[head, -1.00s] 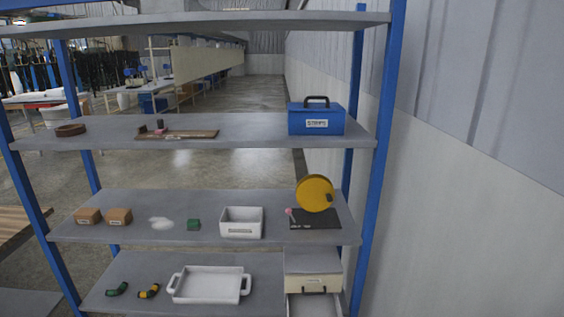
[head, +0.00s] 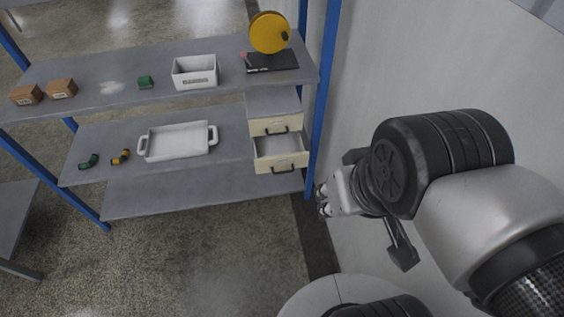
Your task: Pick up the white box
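The white box (head: 195,73) is an open-topped rectangular bin with a label on its front. It stands upright on the upper of the shelves in view, between a small green block and a black flat base. My gripper (head: 322,201) is at the right, beside the blue rack post, lower than the box and well apart from it. Its fingers are small and partly turned away, so their opening is unclear.
A yellow disc (head: 269,33) stands on the black base right of the box. A green block (head: 145,83) and brown boxes (head: 62,89) sit to the left. Below are a white handled tray (head: 178,140) and a drawer unit (head: 281,152) with its lower drawer pulled out. A wall is at right.

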